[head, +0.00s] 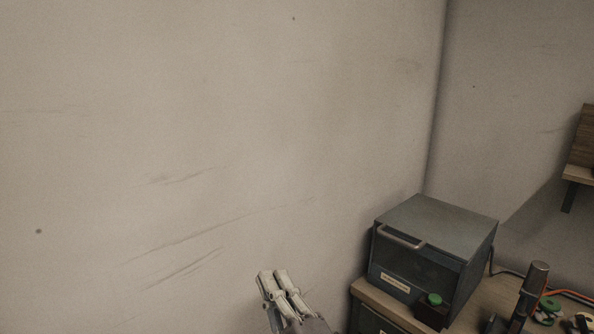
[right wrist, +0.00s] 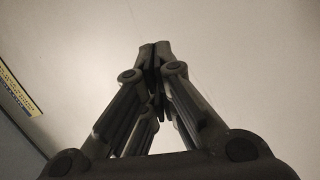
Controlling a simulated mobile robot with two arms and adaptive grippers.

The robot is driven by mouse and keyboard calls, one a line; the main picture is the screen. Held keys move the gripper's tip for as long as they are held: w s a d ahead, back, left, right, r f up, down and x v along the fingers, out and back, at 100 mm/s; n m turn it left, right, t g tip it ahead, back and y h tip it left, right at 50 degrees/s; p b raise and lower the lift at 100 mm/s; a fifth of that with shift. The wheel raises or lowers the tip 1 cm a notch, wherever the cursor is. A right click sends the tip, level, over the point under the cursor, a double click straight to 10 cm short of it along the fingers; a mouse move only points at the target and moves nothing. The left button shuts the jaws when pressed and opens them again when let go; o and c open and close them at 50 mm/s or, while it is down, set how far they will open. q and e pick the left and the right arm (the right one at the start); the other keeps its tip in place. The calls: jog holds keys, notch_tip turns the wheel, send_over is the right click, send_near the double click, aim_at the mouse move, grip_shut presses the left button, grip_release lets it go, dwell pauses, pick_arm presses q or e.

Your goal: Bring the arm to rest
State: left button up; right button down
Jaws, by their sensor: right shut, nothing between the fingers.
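My right gripper (head: 278,280) rises at the bottom middle of the head view, in front of the bare wall and left of the metal box. Its fingers are close together and hold nothing. In the right wrist view its fingertips (right wrist: 155,48) meet at the top, with a plain pale surface behind them. My left gripper is not in view.
A grey metal box (head: 440,240) with a handle and a green button (head: 434,299) stands on the wooden bench (head: 385,304) at the lower right. A dark upright post (head: 530,295) and coloured spools (head: 548,308) are beside it. A shelf (head: 580,175) hangs at the right edge.

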jog(key=s+d+f+m+g+h, duration=0.2)
jog(key=d+f+m+g+h, duration=0.15)
jog(key=d+f+m, duration=0.4)
jog(key=s+d+f+m+g+h, duration=0.25)
jog(key=d+f+m+h, duration=0.2)
jog(key=d+f, duration=0.65)
jog(key=s+d+f+m+g+h, duration=0.1)
jog(key=s+d+f+m+g, duration=0.2)
jog(key=s+f+g, duration=0.5)
jog(key=s+d+f+m+g, duration=0.25)
jog(key=s+f, duration=0.35)
jog(key=s, duration=0.7)
notch_tip(320, 180, down, 26)
jog(key=s+d+f+g, duration=0.2)
jog(key=s+d+f, duration=0.1)
jog(key=s+f, duration=1.3)
jog(key=shift+s+f+n+h, duration=0.25)
jog(key=shift+s+n+h, duration=0.1)
jog(key=shift+s, duration=0.35)
